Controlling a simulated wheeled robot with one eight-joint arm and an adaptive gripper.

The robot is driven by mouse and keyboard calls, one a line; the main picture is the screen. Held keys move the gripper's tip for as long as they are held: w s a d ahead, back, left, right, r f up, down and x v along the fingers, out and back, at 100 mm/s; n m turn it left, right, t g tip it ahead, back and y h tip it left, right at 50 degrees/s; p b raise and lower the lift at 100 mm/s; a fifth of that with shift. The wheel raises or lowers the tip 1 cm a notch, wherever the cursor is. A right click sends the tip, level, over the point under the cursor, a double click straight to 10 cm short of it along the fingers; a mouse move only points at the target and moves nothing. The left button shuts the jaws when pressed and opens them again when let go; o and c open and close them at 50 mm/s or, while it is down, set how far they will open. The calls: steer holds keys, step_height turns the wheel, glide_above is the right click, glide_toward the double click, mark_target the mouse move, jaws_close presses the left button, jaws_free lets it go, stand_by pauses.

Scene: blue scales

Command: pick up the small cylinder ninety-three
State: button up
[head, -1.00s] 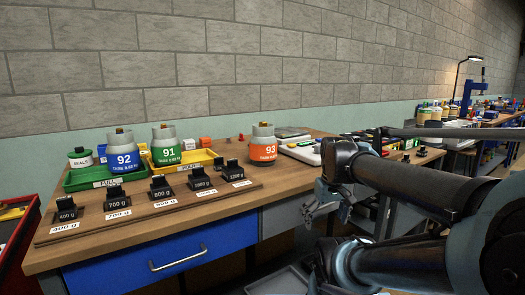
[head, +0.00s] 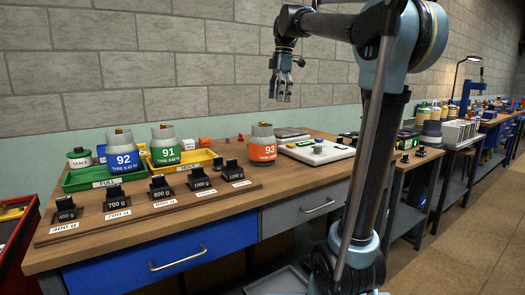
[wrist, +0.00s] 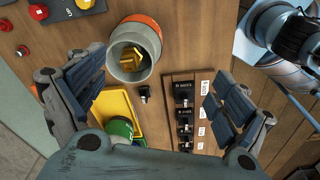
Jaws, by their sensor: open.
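The small cylinder 93 (head: 263,148) stands upright on the wooden bench, right of the yellow tray. It has an orange label band and a grey upper part. In the wrist view, the cylinder (wrist: 133,48) shows from above, with a grey rim, an orange edge and yellow pieces in its top. My gripper (head: 281,92) hangs above and slightly right of it, clear of it, fingers pointing down. In the wrist view my gripper (wrist: 155,80) has its fingers wide apart and nothing between them in its hold; the cylinder lies toward the upper left of the gap.
Cylinders 92 (head: 123,157) and 91 (head: 165,152) stand at the green tray (head: 75,183) and yellow tray (head: 206,156). Several black weights (head: 161,188) line a wooden board in front. A white scale (head: 318,154) lies right of cylinder 93. The grey wall is behind.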

mark_target(262, 127)
steer(key=w+a+r+n, duration=0.4)
steer(key=a+r, duration=0.1)
steer(key=shift+g, duration=0.3)
steer(key=f, duration=1.1)
steer(key=a+f, duration=0.1)
steer(key=f, duration=0.5)
steer(key=shift+s+a+f, duration=0.1)
steer(key=shift+s+f, duration=0.1)
steer(key=shift+s, duration=0.1)
steer(key=shift+c, duration=0.6)
steer(key=c, duration=2.1)
steer(key=shift+r, duration=0.15)
